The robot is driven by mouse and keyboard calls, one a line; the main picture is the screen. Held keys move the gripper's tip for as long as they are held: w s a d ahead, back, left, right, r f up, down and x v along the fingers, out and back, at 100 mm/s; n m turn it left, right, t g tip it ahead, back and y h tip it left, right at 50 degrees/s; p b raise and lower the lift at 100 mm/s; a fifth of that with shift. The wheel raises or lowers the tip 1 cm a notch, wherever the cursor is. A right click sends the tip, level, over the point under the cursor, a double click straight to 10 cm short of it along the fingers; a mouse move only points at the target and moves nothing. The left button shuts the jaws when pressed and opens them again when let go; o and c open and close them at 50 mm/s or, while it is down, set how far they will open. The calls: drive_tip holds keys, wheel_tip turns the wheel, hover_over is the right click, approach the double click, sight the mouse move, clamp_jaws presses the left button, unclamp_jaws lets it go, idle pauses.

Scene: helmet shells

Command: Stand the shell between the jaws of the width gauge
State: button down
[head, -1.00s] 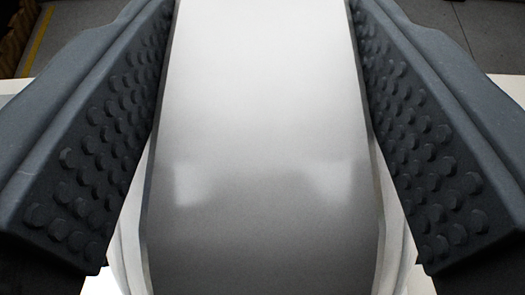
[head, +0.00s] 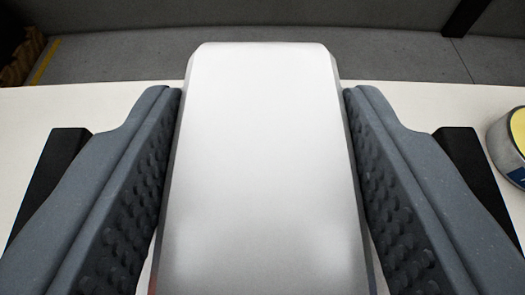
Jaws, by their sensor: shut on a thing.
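The shell (head: 262,150) is a smooth, pale silver-white body with bevelled side edges and a rounded far end. It fills the middle of the head view between the two dark grey fingers of my gripper (head: 262,92). The studded finger pads lie along its left and right sides, and my gripper is shut on it. The shell's near end runs out of the bottom of the view, and its underside is hidden. I cannot make out the width gauge or its jaws for certain.
A pale table top (head: 110,100) spreads around and beyond my gripper. A round grey object with a yellow top (head: 510,140) stands at the right edge. Black bars show outside both fingers; I cannot tell what they belong to. Grey floor (head: 250,52) lies beyond the table's far edge.

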drive_tip(key=c, duration=0.7)
unclamp_jaws()
drive_tip(key=p+v, duration=0.1)
drive_tip(key=v, duration=1.1)
